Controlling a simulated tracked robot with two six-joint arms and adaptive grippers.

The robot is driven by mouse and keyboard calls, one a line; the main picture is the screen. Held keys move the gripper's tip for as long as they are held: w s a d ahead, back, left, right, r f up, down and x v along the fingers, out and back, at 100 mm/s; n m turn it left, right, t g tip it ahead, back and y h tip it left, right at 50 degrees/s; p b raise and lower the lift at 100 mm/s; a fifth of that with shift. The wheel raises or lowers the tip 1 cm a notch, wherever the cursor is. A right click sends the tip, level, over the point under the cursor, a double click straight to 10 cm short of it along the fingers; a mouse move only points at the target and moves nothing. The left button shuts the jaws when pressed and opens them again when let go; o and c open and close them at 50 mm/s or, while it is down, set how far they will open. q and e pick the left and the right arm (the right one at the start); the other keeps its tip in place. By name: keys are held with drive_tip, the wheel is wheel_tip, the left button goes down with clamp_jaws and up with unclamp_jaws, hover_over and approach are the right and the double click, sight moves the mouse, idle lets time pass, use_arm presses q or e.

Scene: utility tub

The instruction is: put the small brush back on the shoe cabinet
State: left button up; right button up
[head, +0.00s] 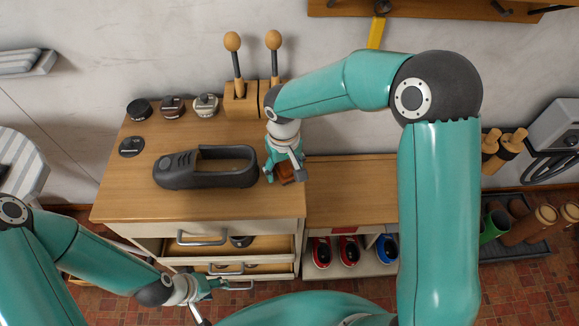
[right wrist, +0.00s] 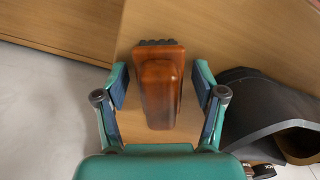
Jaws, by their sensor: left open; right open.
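The small brush (head: 287,173) has a reddish-brown wooden back and rests on the wooden top of the shoe cabinet (head: 215,207), by its right edge. In the right wrist view the brush (right wrist: 160,95) lies between the fingers, with dark bristles showing at its far end. My right gripper (head: 282,170) is open around the brush, and gaps show on both sides between fingers and wood. My left gripper (head: 208,289) is open and empty, low in front of the cabinet's drawers. The right gripper partly hides the brush in the head view.
A dark clog (head: 207,167) lies on the cabinet left of the brush. Several round tins (head: 172,107) and a wooden block with shoe trees (head: 240,100) stand behind. An upper drawer (head: 205,241) is partly open. A lower shoe bench (head: 350,187) adjoins on the right.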

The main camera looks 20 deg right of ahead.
sight(285, 163)
drive_tip(key=shift+r, duration=0.1)
wheel_tip(285, 163, up, 12)
idle(0.5)
idle(0.5)
